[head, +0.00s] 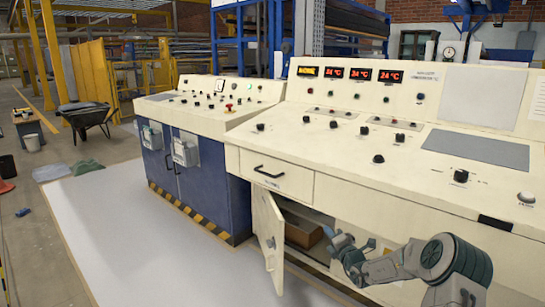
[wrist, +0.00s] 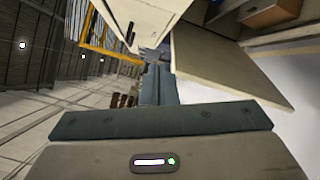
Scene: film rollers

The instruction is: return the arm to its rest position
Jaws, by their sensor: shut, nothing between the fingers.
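My gripper (head: 338,242) is low in front of the cream control console (head: 290,183), just right of its open cabinet door (head: 268,238). In the wrist view my gripper (wrist: 157,72) has its two dark fingers together in the middle, with nothing seen between them. The open door also shows there as a pale panel (wrist: 205,70) right of the fingers. My arm reaches in from the lower right of the head view, bent at the elbow.
A brown box (head: 303,232) sits in the open cabinet. A closed drawer (head: 268,176) is above the door. A blue cabinet (head: 200,180) stands left, with a wheelbarrow (head: 84,117) farther back. The pale floor (head: 125,235) at front left is clear.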

